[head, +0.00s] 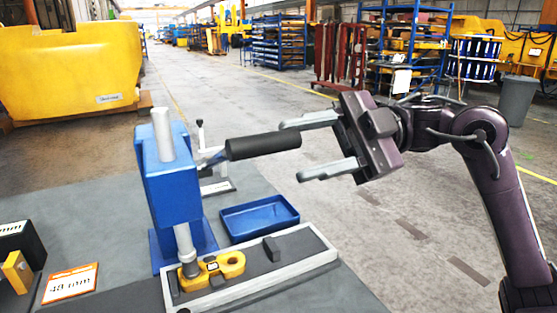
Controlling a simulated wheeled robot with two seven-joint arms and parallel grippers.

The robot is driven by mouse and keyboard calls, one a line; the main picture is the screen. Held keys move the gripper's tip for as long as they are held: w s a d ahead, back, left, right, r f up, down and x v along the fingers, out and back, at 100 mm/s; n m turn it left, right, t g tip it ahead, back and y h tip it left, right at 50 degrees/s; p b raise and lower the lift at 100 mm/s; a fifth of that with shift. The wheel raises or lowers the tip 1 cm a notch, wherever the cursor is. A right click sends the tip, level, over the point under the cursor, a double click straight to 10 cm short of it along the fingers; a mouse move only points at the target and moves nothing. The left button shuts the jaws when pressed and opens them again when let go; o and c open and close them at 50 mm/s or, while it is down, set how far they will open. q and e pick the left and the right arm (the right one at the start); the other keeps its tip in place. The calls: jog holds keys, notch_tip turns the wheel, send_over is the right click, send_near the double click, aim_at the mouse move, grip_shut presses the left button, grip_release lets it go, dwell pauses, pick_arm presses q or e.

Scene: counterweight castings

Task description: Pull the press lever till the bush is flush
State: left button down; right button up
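The press (169,185) is blue, with a steel ram (184,243) reaching down at its front. Its lever ends in a thick black handle (263,145) that points right and lies nearly level. Under the ram, a yellow casting (228,264) lies on a light-edged fixture (300,262). The ram's foot is at the casting's left end; the bush is hard to make out there, so I cannot tell how it sits. My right gripper (296,151) is open, its fingers spread above and below the handle's free end, with no clear contact. My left gripper is not in view.
An empty blue tray (259,218) lies behind the fixture, which carries a dark block (272,249). A "48 mm" card (70,283) and a black box (20,247) with a yellow block are at left. A white stand (200,136) is behind the press. Open floor lies beyond.

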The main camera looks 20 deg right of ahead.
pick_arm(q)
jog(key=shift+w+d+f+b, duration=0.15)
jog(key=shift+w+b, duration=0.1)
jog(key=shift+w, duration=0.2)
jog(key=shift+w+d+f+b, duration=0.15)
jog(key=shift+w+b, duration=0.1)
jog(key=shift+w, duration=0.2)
pick_arm(e)
jog(key=d, duration=1.1)
jog(key=shift+w, duration=0.2)
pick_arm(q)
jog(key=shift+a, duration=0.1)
pick_arm(e)
jog(key=shift+d, duration=0.1)
